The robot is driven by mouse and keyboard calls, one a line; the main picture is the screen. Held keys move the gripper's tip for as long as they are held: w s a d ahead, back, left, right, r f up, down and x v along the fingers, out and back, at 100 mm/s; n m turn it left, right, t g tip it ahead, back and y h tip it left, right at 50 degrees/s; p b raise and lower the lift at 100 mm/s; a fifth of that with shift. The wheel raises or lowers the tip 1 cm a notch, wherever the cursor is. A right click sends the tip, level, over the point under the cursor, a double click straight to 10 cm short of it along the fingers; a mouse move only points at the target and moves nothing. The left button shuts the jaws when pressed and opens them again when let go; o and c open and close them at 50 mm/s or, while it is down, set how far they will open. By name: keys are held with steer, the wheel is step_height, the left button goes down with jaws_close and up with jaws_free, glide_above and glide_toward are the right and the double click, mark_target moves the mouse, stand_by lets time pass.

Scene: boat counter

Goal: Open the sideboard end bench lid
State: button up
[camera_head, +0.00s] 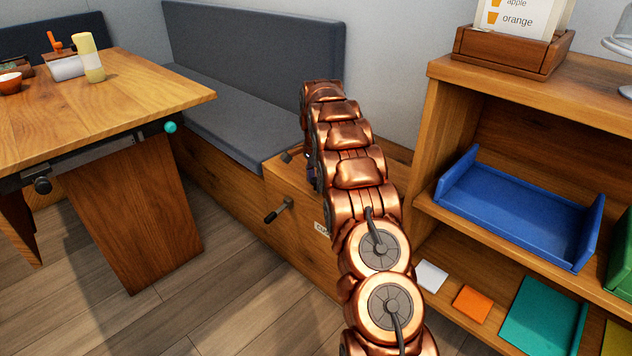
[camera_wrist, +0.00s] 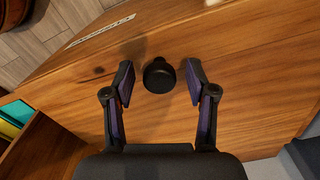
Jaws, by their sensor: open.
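The sideboard end bench (camera_head: 285,190) is a wooden box between the grey seat and the shelf unit, and its top looks shut. A label sits on its front, partly hidden by my arm. In the wrist view, its wooden lid (camera_wrist: 70,90) fills most of the picture, with a round black knob (camera_wrist: 158,76) on it. My gripper (camera_wrist: 160,72) is open, one fingertip on each side of the knob. Gaps show between the fingers and the knob. In the head view my arm hides the knob and most of my gripper.
A dark lever handle (camera_head: 279,209) sticks out of the bench front. The shelf unit (camera_head: 440,140) with a blue tray (camera_head: 515,215) stands close on the right. A wooden table (camera_head: 100,110) is at left. Open floor (camera_head: 230,300) lies between.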

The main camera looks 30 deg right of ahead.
jaws_close()
stand_by(0.3)
steer(key=shift+r, duration=0.15)
